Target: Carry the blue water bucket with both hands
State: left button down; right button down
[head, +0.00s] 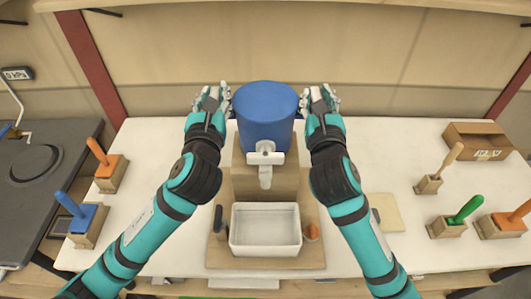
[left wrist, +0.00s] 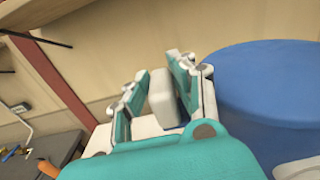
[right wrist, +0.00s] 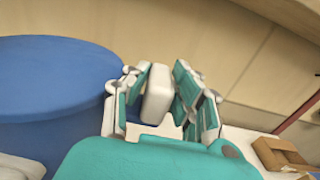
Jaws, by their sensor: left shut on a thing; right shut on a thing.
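The blue water bucket (head: 265,112), with a white tap (head: 265,158) on its front, is upright above a wooden stand (head: 290,180). I cannot tell if it touches the stand. My left gripper (head: 212,99) is at the bucket's left side, its fingers shut on a white side handle (left wrist: 162,98). My right gripper (head: 322,97) is at the right side, shut on the other white handle (right wrist: 157,95). The bucket wall also shows in the left wrist view (left wrist: 265,95) and the right wrist view (right wrist: 50,95). The handles' joints to the bucket are hidden.
A white basin (head: 265,249) sits on the stand's lower front. Tools in wooden blocks stand at both sides, including an orange one (head: 106,165) and a green one (head: 462,210). A cardboard box (head: 478,140) is at the back right. White tabletop beside my arms is partly clear.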

pick_arm(q)
jog(key=shift+s+f+b, duration=0.1)
jog(key=shift+f+b, duration=0.6)
pick_arm(e)
jog(key=shift+s+f, duration=0.1)
jog(key=shift+f, duration=0.5)
pick_arm(q)
jog(key=c, duration=1.5)
grip_release()
jog(key=shift+f, duration=0.15)
pick_arm(e)
jog(key=c, duration=1.5)
grip_release()
jog(key=shift+f, duration=0.15)
pick_arm(q)
jog(key=o, duration=0.4)
jog(key=shift+s, duration=0.1)
pick_arm(e)
jog(key=o, duration=0.4)
jog(key=shift+s, duration=0.1)
pick_arm(q)
jog(key=shift+r, duration=0.2)
